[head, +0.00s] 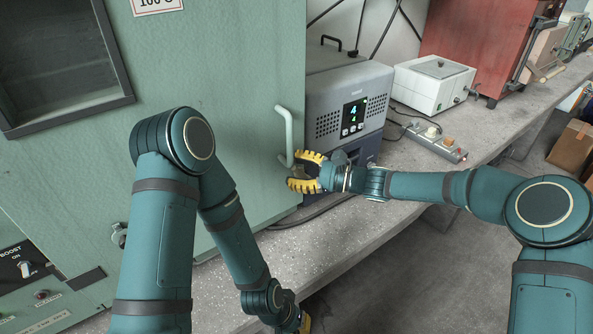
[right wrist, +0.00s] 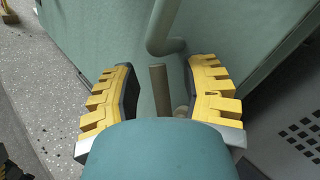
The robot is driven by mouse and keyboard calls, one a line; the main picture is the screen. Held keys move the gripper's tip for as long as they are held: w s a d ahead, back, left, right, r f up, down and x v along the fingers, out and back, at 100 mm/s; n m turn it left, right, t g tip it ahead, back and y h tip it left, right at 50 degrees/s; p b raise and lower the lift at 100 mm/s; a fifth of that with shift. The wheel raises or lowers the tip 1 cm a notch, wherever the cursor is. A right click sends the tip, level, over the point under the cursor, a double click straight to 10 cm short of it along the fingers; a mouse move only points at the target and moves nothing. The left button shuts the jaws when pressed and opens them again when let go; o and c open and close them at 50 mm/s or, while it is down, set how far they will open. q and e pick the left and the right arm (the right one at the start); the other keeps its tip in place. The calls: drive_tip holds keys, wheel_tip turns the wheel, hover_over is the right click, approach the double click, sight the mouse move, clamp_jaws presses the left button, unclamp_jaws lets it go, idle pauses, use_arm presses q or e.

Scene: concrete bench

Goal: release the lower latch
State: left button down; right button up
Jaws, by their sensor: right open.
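The green oven door (head: 230,60) has a bent tubular handle (head: 286,133) near its right edge, also at the top of the right wrist view (right wrist: 163,28). My right gripper (head: 300,172) is open just below the handle. In the right wrist view, a short grey-green lever (right wrist: 159,88), which looks like the lower latch, stands between its two spread yellow fingers. The fingers appear apart from it. A small rounded piece (right wrist: 181,111) sits beside the lever, partly hidden by my gripper. My left gripper (head: 304,322) is low at the bottom edge, mostly hidden by its arm, its opening unclear.
A grey control box (head: 352,100) with a lit green display stands close behind my right gripper. A white box (head: 433,85), a power strip (head: 436,140) and a red cabinet (head: 475,40) lie farther right. The concrete bench (head: 395,212) is clear in front.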

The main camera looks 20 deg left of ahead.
sight(308, 176)
drive_tip(key=shift+c, duration=0.3)
clamp_jaws()
drive_tip(key=m+y, duration=0.1)
drive_tip(key=w+d+m+y+p, duration=0.1)
drive_tip(key=shift+r+m, duration=0.4)
drive_tip(key=shift+w+d+r+m+t+y+p, duration=0.1)
drive_tip(key=shift+w+d+m+t+y+p, duration=0.2)
drive_tip(key=shift+m, duration=0.4)
drive_tip(key=shift+w+d+r+m+t+y+p, duration=0.1)
drive_tip(key=shift+w+m+t+y, duration=0.2)
drive_tip(key=shift+m+y, duration=0.3)
drive_tip(key=shift+w+d+m+t+y+p, duration=0.2)
drive_tip(key=shift+w+m+t+y, duration=0.15)
drive_tip(key=shift+m, duration=0.45)
drive_tip(key=shift+o, duration=0.3)
unclamp_jaws()
drive_tip(key=shift+t, duration=0.25)
